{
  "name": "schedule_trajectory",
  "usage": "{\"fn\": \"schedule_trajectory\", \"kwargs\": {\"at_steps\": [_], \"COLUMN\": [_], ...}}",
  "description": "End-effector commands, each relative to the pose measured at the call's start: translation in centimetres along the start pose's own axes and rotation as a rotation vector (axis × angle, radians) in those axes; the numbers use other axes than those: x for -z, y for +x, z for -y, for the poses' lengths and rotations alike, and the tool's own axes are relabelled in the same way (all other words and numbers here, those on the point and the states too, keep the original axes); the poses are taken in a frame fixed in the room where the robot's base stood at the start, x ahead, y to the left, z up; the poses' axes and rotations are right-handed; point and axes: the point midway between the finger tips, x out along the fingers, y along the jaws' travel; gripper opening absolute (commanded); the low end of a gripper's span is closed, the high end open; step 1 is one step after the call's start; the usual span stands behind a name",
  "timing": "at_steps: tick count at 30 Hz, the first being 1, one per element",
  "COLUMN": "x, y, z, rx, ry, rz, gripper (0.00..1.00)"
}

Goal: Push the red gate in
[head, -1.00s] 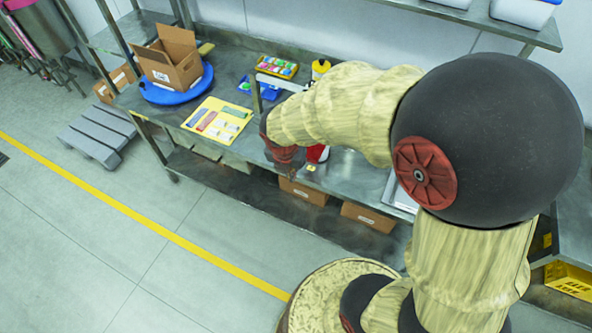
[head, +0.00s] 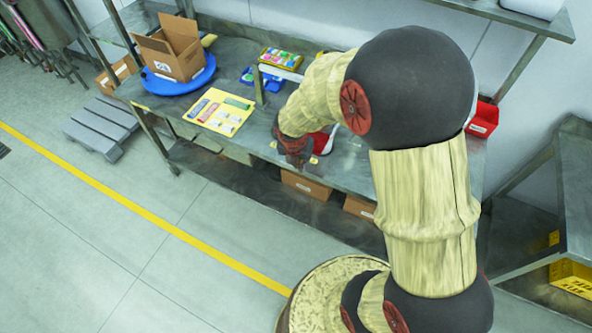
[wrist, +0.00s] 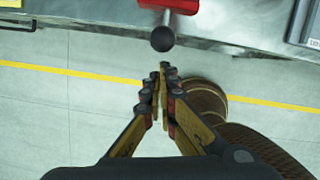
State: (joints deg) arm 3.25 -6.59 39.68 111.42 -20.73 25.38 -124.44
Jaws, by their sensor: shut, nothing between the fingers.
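The red gate (wrist: 182,5) shows at the top of the wrist view as a red plate, cut off by the frame. A short rod with a dark ball knob (wrist: 163,39) sticks out from it over the bench's front edge. In the head view, a red part (head: 326,139) beside a white body shows just right of my gripper (head: 296,160), mostly hidden by my arm. In the wrist view my gripper (wrist: 162,68) is shut and empty. Its fingertips point at the knob, with a small gap showing between them in the picture.
The steel bench (head: 235,150) carries a yellow board (head: 219,111), a cardboard box (head: 170,50) on a blue disc (head: 178,84), and a tray of coloured items (head: 281,58). A red bin (head: 483,119) stands at the right. The floor in front is open.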

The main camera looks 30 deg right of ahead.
Motion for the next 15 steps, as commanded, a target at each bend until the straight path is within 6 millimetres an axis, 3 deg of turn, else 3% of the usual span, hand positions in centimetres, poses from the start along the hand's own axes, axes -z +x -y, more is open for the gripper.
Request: {"fn": "schedule_trajectory", "kwargs": {"at_steps": [15], "x": [-0.79], "y": [0.01], "z": [0.08], "rx": [0.001], "ry": [0.0], "rz": [-0.001], "gripper": [0.0]}}
